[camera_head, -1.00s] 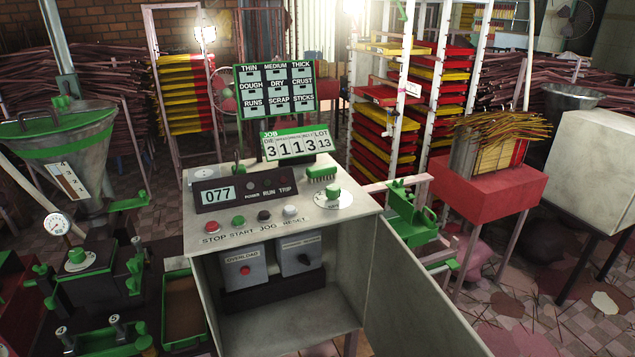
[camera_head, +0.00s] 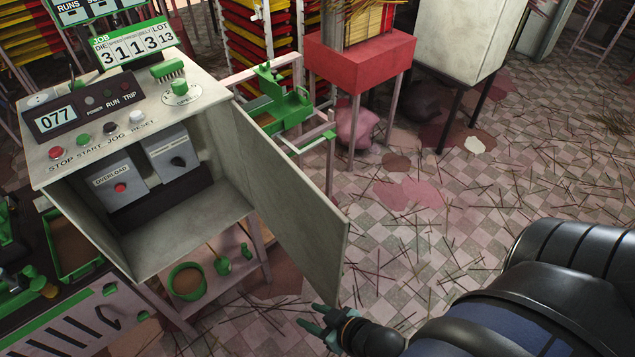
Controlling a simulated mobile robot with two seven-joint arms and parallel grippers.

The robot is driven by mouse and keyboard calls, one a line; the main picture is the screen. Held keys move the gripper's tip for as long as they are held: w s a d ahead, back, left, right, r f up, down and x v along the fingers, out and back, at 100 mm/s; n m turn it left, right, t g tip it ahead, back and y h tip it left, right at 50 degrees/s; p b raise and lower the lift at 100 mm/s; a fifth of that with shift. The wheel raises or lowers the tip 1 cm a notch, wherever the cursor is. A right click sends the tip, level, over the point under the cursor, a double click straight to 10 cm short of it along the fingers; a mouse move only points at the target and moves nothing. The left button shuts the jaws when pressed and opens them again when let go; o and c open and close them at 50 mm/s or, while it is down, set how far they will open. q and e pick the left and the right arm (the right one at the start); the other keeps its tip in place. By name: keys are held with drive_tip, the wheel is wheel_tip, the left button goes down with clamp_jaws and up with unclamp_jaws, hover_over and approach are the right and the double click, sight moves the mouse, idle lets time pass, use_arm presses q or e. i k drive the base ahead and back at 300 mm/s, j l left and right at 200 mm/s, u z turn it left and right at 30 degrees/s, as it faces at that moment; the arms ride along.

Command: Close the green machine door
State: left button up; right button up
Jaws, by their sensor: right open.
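The machine is a control cabinet (camera_head: 120,262) with a sloped button panel and a 077 display. Its door (camera_head: 292,200) looks pale grey rather than green. It is hinged at the cabinet's right edge and stands wide open, swung out to the right and toward me. My right gripper (camera_head: 313,319) has dark green fingers and is open and empty. In the picture it is just below the door's lower free corner; I cannot tell the depth gap, and no contact shows. My left gripper is not in view.
Inside the cabinet are two grey boxes, one an overload box (camera_head: 117,183). A green clamp device (camera_head: 275,103) stands behind the door. A red stand (camera_head: 360,62) is further back. Below the cabinet is a shelf with a green-rimmed pot (camera_head: 187,282). The tiled floor at right is littered with thin sticks.

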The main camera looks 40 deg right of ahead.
sight(312, 232)
drive_tip(key=l, duration=0.45)
drive_tip(key=k+l+u, duration=0.15)
drive_tip(key=l, duration=0.3)
drive_tip(key=l+u, duration=0.4)
drive_tip(key=l, duration=0.5)
